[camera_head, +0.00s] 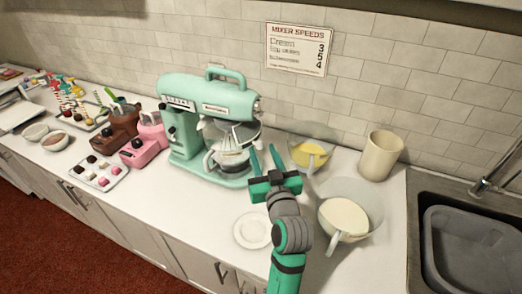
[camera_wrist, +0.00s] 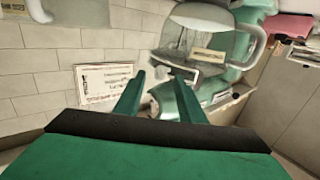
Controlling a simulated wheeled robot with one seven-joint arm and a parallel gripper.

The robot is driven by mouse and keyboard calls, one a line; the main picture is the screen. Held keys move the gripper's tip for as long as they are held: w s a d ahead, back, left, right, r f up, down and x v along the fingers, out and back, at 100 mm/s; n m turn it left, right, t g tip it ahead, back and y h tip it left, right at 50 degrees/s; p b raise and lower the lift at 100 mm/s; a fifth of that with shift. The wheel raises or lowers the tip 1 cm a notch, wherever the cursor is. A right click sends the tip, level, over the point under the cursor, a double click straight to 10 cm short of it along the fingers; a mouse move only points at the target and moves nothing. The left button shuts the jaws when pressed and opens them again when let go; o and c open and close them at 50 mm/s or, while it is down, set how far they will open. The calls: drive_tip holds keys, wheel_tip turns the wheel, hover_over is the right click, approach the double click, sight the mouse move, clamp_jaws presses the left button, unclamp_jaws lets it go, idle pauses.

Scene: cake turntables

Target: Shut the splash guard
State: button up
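The mint-green stand mixer (camera_head: 212,108) stands on the counter against the tiled wall, with a clear bowl (camera_head: 232,160) under its head. A clear curved piece, apparently the splash guard (camera_head: 247,134), shows below the mixer head; its exact position is hard to tell. My gripper (camera_head: 266,150) is open and empty, just right of the bowl and in front of the mixer. In the upside-down wrist view, my gripper (camera_wrist: 158,75) has its fingers spread, with the green mixer (camera_wrist: 182,103) behind the right finger and a clear handled vessel (camera_wrist: 205,42) above.
A bowl of yellow liquid (camera_head: 309,153), a cream-filled bowl (camera_head: 343,216) and a beige canister (camera_head: 381,156) stand to the right, near the sink (camera_head: 468,250). A small plate (camera_head: 253,230) lies in front. Brown (camera_head: 118,128) and pink (camera_head: 150,130) appliances stand left.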

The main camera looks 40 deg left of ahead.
drive_tip(key=shift+x, duration=0.85)
clamp_jaws()
drive_tip(key=shift+s+a, duration=0.2)
